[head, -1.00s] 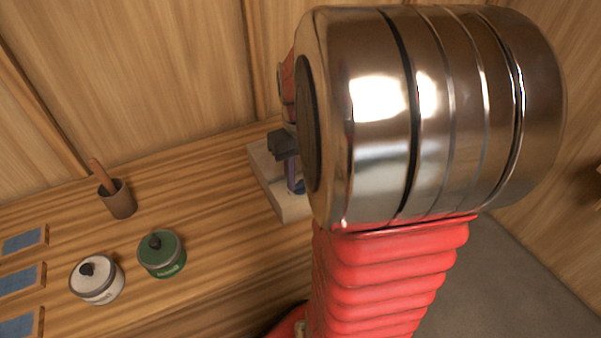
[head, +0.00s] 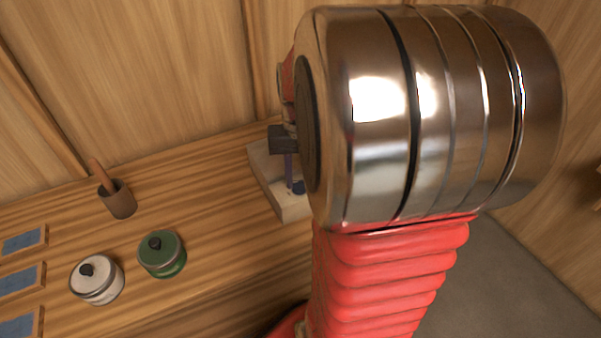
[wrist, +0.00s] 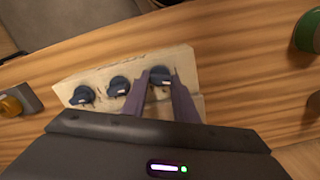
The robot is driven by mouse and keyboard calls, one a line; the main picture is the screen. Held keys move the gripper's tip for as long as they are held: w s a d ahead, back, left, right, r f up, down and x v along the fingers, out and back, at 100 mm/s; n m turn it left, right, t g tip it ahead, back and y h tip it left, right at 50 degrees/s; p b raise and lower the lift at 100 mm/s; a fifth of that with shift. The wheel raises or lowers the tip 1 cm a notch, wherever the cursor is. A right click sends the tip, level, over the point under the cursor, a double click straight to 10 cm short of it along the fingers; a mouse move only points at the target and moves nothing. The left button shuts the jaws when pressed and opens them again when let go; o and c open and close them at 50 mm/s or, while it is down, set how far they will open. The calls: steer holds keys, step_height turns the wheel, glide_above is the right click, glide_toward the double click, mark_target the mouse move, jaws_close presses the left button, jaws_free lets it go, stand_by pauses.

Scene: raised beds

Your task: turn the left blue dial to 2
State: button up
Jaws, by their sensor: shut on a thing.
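A pale panel (wrist: 103,72) carries a row of three blue dials. It also shows in the head view (head: 262,165), partly hidden behind my arm. The left blue dial (wrist: 159,74) is at the right end of the row in the wrist view, the end towards the green pot. My gripper (wrist: 160,78) is shut on it, one purple finger on each side. The middle dial (wrist: 118,86) and the far dial (wrist: 82,95) stand free beside it. In the head view my gripper (head: 289,178) points down at the panel. The dial's scale marks are too small to read.
A green pot (head: 161,256), a white pot (head: 97,281) and a brown cup with a stick (head: 118,200) stand left of the panel on the wooden bench. Blue framed tiles (head: 22,279) lie at far left. A yellow button (wrist: 11,104) is beside the panel's other end.

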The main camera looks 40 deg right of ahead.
mark_target(300, 182)
steer(key=shift+m, duration=2.2)
steer(key=o, duration=1.1)
steer(key=shift+c, duration=0.2)
steer(key=shift+r, duration=0.15)
step_height(300, 182, up, 14)
steer(key=shift+f, duration=0.2)
